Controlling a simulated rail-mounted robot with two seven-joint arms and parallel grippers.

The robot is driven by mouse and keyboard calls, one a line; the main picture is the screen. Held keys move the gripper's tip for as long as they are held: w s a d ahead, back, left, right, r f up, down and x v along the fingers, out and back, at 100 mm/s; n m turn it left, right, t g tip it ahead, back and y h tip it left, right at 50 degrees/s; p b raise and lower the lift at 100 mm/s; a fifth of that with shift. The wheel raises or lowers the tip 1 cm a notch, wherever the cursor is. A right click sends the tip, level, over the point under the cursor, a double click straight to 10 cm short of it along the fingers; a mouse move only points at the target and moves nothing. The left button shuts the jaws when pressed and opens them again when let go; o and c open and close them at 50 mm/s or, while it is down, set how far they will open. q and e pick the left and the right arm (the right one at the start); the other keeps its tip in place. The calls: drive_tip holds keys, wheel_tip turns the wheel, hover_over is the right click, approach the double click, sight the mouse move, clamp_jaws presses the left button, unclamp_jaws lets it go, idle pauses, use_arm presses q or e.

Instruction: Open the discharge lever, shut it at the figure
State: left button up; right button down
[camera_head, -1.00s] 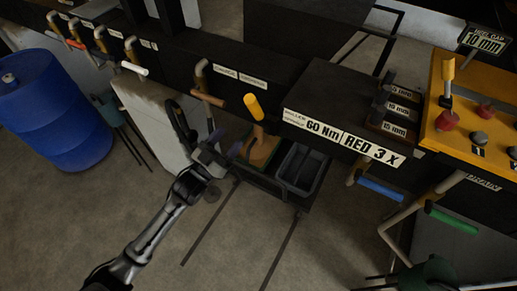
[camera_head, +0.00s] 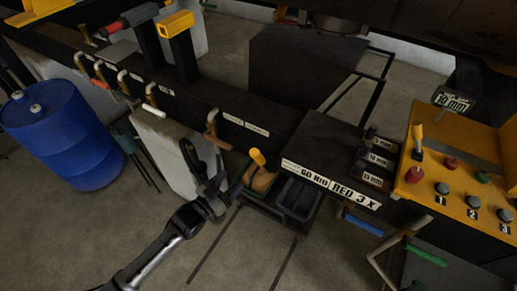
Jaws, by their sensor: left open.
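Several pipe levers with coloured handles stand along the dark beam at the left. The brown-handled one (camera_head: 217,142) is nearest my left gripper, beside two small white labels (camera_head: 244,125) too blurred to read. I cannot tell which lever is the discharge lever. My left gripper (camera_head: 206,168) is open and empty, just below the brown handle in the picture; contact cannot be told. A small sign (camera_head: 453,102) at the right reads 10 mm. My right gripper is not in view.
A yellow button panel (camera_head: 455,185) is at the right, a blue barrel (camera_head: 62,135) at the left.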

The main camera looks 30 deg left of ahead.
sight(259, 156)
use_arm(q)
drive_tip(key=shift+g, duration=0.3)
drive_tip(key=x, duration=0.4)
drive_tip(key=p+x, duration=0.1)
drive_tip(key=x, duration=0.7)
drive_tip(key=shift+w+f+p, duration=0.2)
drive_tip(key=shift+f+p, duration=0.1)
drive_tip(key=shift+p, duration=0.1)
drive_tip(key=shift+w+d, duration=0.15)
drive_tip(key=shift+w, duration=0.6)
drive_tip(key=c, duration=0.3)
drive_tip(key=shift+m, duration=0.3)
clamp_jaws()
